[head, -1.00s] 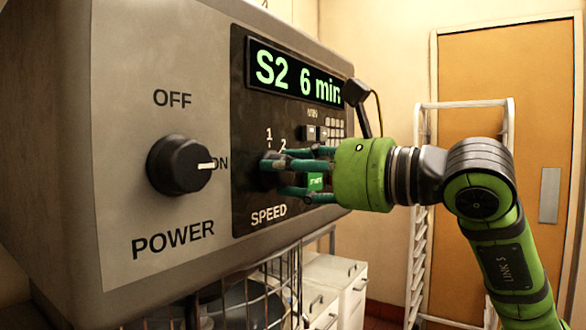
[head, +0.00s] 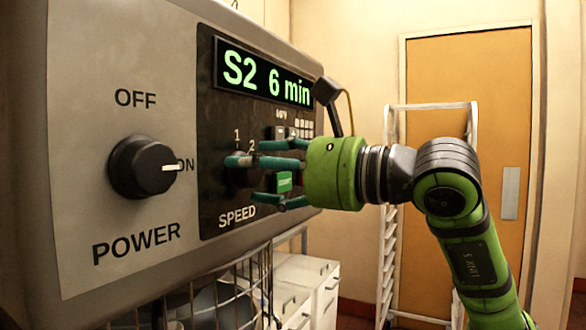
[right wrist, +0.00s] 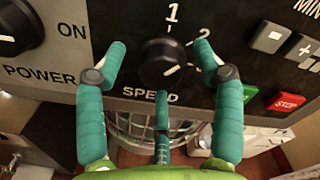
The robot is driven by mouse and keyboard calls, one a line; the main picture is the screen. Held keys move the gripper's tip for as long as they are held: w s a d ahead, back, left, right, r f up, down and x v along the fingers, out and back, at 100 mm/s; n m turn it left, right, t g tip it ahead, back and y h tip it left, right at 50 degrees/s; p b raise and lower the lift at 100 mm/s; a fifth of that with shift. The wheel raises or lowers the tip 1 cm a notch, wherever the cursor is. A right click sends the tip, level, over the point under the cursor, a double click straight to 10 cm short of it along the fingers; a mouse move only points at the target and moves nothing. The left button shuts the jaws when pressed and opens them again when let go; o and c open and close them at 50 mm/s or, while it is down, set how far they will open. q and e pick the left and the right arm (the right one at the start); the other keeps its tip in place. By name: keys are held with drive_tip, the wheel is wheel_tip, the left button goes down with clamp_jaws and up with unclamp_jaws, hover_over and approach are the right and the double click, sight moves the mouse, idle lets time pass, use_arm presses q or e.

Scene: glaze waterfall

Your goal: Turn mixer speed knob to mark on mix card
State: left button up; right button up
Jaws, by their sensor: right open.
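The black speed knob (right wrist: 162,63) sits above the word SPEED on the mixer's dark control panel (head: 212,190). Mark 1 is above it and mark 2 at its upper right. Its white pointer line shows on the lower right of its face; the exact mark it faces is unclear. My right gripper (head: 240,180) is open in front of the knob. In the right wrist view its teal fingers stand apart on both sides, with a third finger below. I see no clear contact. The lit display (head: 266,80) reads "S2 6 min". No separate mix card shows.
The power knob (head: 142,166) is left of the panel, its pointer toward ON. A green button (head: 284,181) and a red stop button (right wrist: 287,100) are close to my right fingers. A wire guard (head: 215,300) hangs below; a white rack (head: 388,250) stands behind.

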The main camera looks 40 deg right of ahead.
drive_tip(key=v, duration=1.1)
drive_tip(key=shift+s, duration=0.25)
